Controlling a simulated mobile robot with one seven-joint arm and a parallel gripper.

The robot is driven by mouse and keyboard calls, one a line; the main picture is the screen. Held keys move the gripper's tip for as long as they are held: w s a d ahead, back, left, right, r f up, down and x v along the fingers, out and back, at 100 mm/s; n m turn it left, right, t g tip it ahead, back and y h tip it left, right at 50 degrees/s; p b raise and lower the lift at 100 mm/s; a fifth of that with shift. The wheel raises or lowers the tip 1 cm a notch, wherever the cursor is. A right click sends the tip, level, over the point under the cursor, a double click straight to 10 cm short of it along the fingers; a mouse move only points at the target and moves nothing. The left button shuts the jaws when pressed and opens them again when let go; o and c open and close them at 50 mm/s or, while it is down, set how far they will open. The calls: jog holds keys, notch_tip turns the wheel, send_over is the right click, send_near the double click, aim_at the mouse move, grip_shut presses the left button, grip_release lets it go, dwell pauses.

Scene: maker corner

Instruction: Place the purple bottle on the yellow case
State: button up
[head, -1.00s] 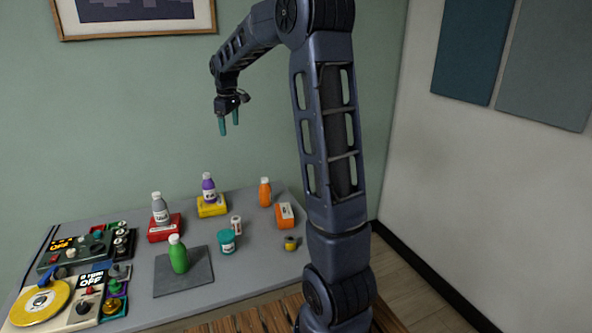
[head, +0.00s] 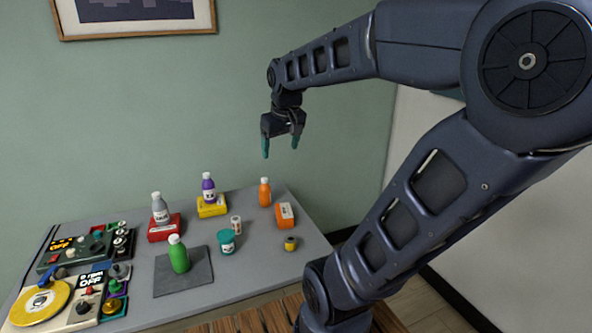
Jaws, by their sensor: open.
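The purple bottle (head: 208,188) has a white cap and a pale label. It stands upright on top of the yellow case (head: 212,207), near the back of the grey table. My gripper (head: 280,148) is open and empty, with teal fingertips pointing down. It is raised well above the table, up and to the right of the bottle, and touches nothing.
A grey bottle (head: 160,208) stands on a red case (head: 164,230). A green bottle (head: 178,255) stands on a dark mat (head: 199,283). An orange bottle (head: 265,192), an orange case (head: 285,215) and a teal jar (head: 226,241) are to the right. Control panels (head: 88,248) fill the left.

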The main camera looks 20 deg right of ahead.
jog(key=s+d+f+m, duration=0.1)
jog(key=s+f, duration=0.3)
jog(key=s, duration=0.4)
jog(key=shift+m+t, duration=0.3)
jog(key=shift+m, duration=0.4)
